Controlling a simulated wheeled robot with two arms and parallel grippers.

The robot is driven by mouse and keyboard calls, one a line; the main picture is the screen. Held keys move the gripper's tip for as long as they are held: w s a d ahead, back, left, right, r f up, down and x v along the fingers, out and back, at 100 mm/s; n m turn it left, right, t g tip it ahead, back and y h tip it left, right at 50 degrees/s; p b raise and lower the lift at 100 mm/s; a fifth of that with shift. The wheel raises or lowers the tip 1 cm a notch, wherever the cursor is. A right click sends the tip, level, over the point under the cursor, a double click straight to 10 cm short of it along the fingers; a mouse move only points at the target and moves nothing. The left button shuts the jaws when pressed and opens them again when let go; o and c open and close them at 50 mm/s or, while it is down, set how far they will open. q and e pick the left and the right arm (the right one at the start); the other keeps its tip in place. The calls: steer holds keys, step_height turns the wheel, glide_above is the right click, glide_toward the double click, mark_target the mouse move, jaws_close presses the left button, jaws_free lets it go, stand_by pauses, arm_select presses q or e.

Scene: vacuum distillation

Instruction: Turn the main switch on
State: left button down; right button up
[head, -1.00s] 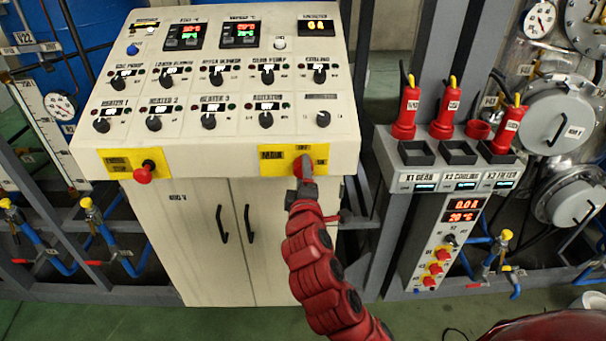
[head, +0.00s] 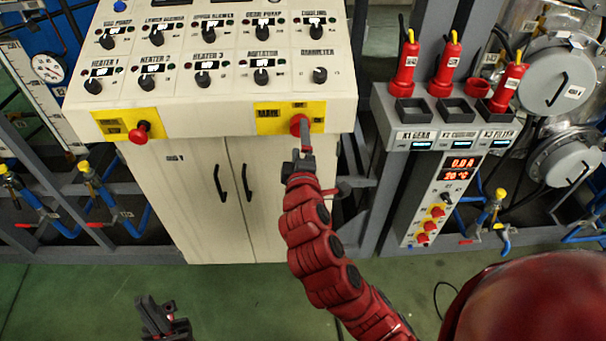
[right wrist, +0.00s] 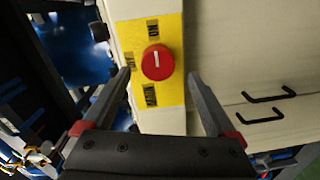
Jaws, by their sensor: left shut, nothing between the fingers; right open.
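The main switch is a red round knob (head: 299,124) on a yellow plate (head: 272,118) at the right of the cabinet's front face. In the right wrist view the knob (right wrist: 157,66) is seen face on; the short white line on it runs toward the ON label at the top. My right gripper (head: 303,139) is open just in front of the knob. In the right wrist view its fingers (right wrist: 159,78) stand apart on either side of the knob, with gaps. My left gripper (head: 158,310) is shut and empty, low at the left, far from the cabinet.
A red emergency-style button (head: 140,131) sits on another yellow plate at the left. Several black knobs cover the sloping panel (head: 225,50) above. A grey stand (head: 392,165) with red-handled tools is at the right. Green floor (head: 235,300) is clear in front.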

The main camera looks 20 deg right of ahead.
steer(key=p+v, duration=1)
steer(key=v, duration=0.3)
steer(key=shift+s+r+p, duration=0.25)
steer(key=shift+r+p, duration=0.05)
steer(key=shift+p, duration=0.05)
